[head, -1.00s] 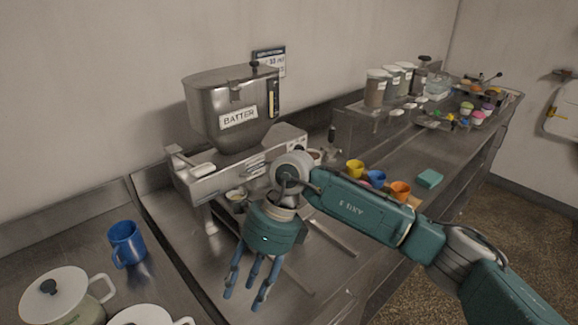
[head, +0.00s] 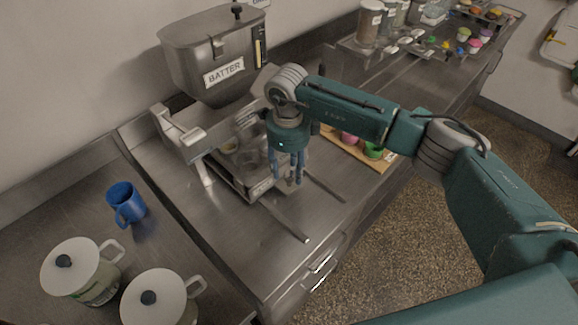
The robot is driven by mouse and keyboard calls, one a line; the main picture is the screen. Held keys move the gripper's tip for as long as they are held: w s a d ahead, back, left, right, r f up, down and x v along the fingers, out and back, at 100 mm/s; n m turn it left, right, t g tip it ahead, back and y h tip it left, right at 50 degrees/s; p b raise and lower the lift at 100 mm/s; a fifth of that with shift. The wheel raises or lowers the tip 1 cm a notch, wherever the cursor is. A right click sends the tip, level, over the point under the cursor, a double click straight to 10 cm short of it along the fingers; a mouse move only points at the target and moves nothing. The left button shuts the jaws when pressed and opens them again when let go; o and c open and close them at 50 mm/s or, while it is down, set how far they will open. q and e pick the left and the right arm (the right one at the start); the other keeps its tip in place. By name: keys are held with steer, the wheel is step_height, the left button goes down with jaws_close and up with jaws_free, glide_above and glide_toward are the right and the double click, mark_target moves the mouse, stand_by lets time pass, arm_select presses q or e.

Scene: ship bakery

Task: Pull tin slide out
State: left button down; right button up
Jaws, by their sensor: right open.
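The tin slide (head: 260,190) is a metal tray low under the batter machine (head: 215,55), with a small label on its front edge. Two thin metal rails (head: 285,221) run forward from it along the counter. My right gripper (head: 288,177) points down with its fingers apart, at the front right of the slide. Its fingers partly hide the slide's right side. I cannot tell whether they touch it. My left gripper is not in view.
A blue mug (head: 126,203) and two white lidded pots (head: 82,268) stand on the left counter. A wooden board (head: 358,150) with colored cups lies behind my right arm. Jars (head: 371,22) stand at the back. The counter front beside the rails is clear.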

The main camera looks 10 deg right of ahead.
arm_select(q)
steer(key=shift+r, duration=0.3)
arm_select(e)
steer(key=shift+f, duration=0.85)
jaws_close()
